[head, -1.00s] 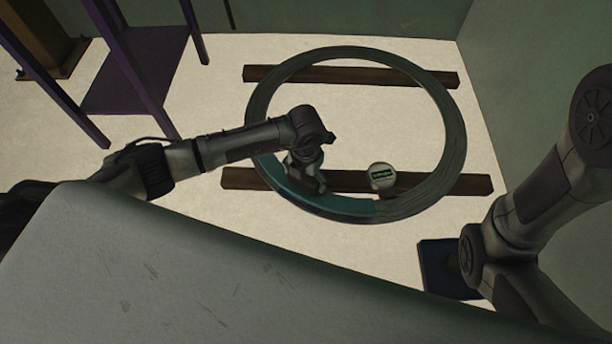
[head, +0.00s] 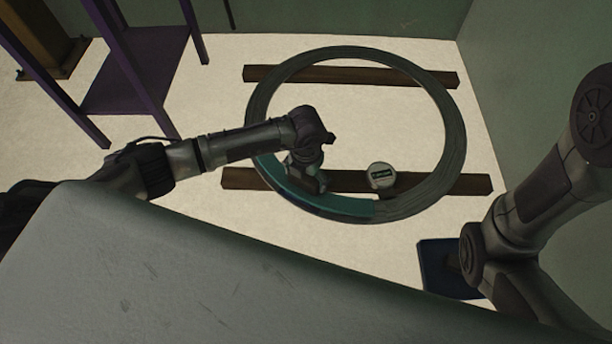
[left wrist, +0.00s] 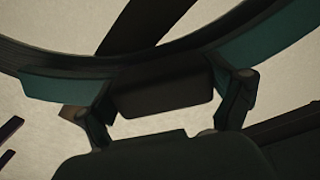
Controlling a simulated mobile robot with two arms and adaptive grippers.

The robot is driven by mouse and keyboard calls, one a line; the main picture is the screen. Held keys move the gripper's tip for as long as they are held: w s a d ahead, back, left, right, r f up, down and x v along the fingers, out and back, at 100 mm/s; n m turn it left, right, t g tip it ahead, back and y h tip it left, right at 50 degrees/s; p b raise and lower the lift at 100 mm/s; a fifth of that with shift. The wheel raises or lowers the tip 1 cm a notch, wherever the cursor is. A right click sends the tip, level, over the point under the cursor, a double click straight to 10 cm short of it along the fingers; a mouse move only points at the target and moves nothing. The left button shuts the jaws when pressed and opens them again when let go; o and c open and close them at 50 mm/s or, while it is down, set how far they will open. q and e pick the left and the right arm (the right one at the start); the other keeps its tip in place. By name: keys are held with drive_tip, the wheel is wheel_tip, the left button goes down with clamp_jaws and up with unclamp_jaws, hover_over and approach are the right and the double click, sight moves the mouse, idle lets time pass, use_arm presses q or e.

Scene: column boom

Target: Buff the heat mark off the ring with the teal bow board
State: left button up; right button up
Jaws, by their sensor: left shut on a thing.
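The large dark grey ring (head: 452,120) lies flat across two wooden beams on the pale floor. The teal bow board (head: 345,207), a curved strip, lies along the ring's near-left part. In the left wrist view the teal board (left wrist: 55,86) curves behind my fingers, with a dark block between them. My left gripper (head: 309,185) is shut on the board, its fingers on either side of that block (left wrist: 165,95). I cannot make out a clear heat mark; the board and arm cover part of the ring.
The near beam (head: 460,184) and far beam (head: 350,76) support the ring. A dark blue flat item (head: 437,270) lies on the floor nearby. A purple-legged stand (head: 135,75) is at upper left. Green walls bound the right and back.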

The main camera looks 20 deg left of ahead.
use_arm(q)
drive_tip(key=shift+w+f+b, duration=0.1)
drive_tip(key=shift+f+b, duration=0.3)
drive_tip(key=shift+f, duration=0.2)
drive_tip(key=shift+a, duration=0.1)
drive_tip(key=shift+w+a, duration=0.25)
drive_tip(key=shift+a, duration=0.6)
drive_tip(key=shift+d, duration=0.15)
drive_tip(key=shift+s+d+p, duration=0.25)
drive_tip(key=shift+d+p, duration=0.15)
drive_tip(key=shift+d, duration=0.45)
drive_tip(key=shift+s+d+f, duration=0.1)
drive_tip(key=shift+s+d, duration=0.05)
drive_tip(key=shift+d, duration=0.35)
drive_tip(key=shift+s+d, duration=0.15)
drive_tip(key=shift+d, duration=0.3)
drive_tip(key=shift+a, duration=0.1)
